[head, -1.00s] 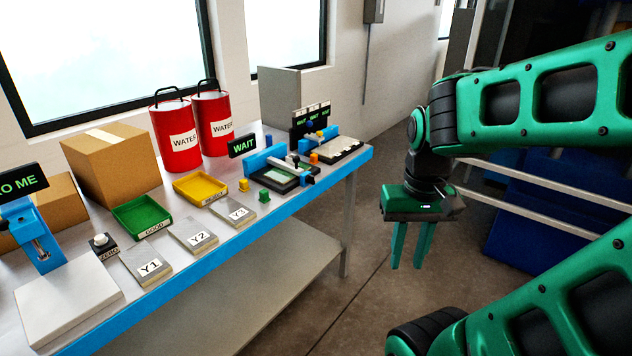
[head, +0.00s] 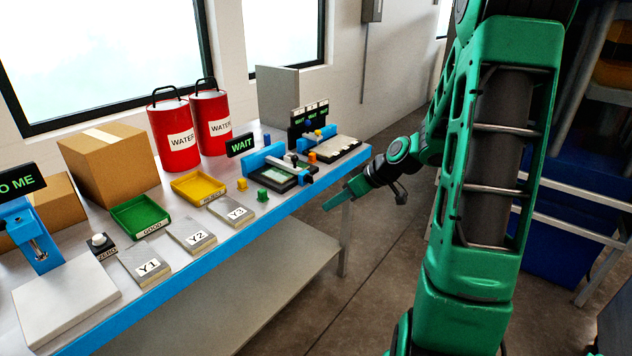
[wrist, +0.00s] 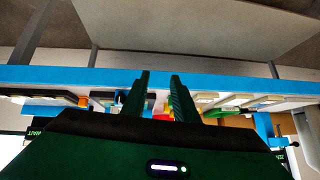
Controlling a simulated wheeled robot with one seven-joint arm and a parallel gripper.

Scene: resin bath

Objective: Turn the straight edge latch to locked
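The straight edge latch cannot be picked out clearly. A blue fixture (head: 262,160) with a black bed stands near the table's right end, with a dark bar and small pale and black parts across it. A second blue fixture (head: 318,136) stands behind it to the right, beside small orange parts. My gripper (head: 338,199) is off the table's front edge, pointing left toward the table, apart from both fixtures. In the wrist view its two fingers (wrist: 160,85) are apart with nothing held between them. Small table items show beyond them, too small to tell.
A green sign reading WAIT (head: 240,145) stands by the nearer fixture. A green knob-like block (head: 263,195) and a yellow one (head: 242,184) sit at its left. Green (head: 142,216) and yellow (head: 198,187) trays lie further left. The floor before the table's right end is clear.

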